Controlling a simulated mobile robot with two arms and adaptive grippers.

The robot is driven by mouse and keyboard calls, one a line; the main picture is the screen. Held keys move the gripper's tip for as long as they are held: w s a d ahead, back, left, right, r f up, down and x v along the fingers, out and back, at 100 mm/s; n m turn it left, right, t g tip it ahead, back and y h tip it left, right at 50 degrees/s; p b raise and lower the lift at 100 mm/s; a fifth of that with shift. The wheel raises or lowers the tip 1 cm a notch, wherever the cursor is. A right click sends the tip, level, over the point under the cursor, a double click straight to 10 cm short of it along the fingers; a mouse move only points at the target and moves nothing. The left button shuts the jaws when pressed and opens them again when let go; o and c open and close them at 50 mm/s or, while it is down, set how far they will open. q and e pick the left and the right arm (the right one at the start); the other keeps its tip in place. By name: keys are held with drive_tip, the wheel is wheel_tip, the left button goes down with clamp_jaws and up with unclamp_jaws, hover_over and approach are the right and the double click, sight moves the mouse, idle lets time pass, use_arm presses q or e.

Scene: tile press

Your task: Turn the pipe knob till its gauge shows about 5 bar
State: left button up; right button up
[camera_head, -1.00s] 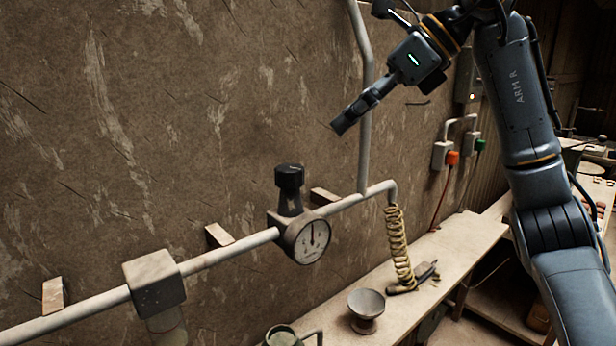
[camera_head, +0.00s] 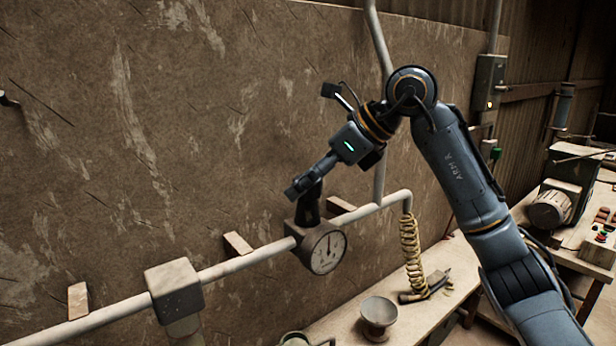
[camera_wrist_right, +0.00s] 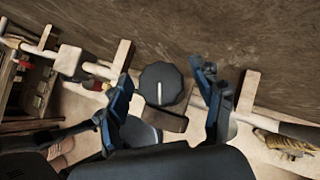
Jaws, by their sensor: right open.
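The black pipe knob (camera_head: 309,207) stands on top of the gauge block on the pale pipe, partly hidden by my right gripper. In the right wrist view the knob (camera_wrist_right: 161,83) shows a white mark pointing down the picture. The round white gauge (camera_head: 328,252) faces forward in the head view; its needle points about straight up, and its numbers are too small to read. My right gripper (camera_head: 300,188) is open at the knob's top. In the right wrist view its fingers (camera_wrist_right: 165,80) are on either side of the knob, with gaps visible. My left gripper is not in view.
The pale pipe (camera_head: 245,261) runs along the brown wall, with a square box (camera_head: 175,288) on it. A yellow coiled hose (camera_head: 412,255) hangs at its right end. Below, a bench (camera_head: 345,317) holds a metal bowl (camera_head: 379,315). Space in front of the gauge looks clear.

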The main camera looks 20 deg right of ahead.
drive_tip(key=c, duration=1.2)
drive_tip(key=shift+o, duration=0.2)
drive_tip(key=shift+m+t, duration=0.3)
drive_tip(key=shift+m, duration=0.1)
drive_tip(key=m+t+h+b, duration=0.1)
drive_tip(key=m+h, duration=0.1)
drive_tip(key=shift+m+b, duration=0.3)
drive_tip(key=m+t+h+b, duration=0.1)
drive_tip(key=m+h, duration=0.2)
drive_tip(key=m, duration=0.1)
drive_tip(key=shift+t+b, duration=0.3)
drive_tip(key=shift+m, duration=0.3)
drive_tip(key=o, duration=1.2)
drive_tip(key=shift+c, duration=0.2)
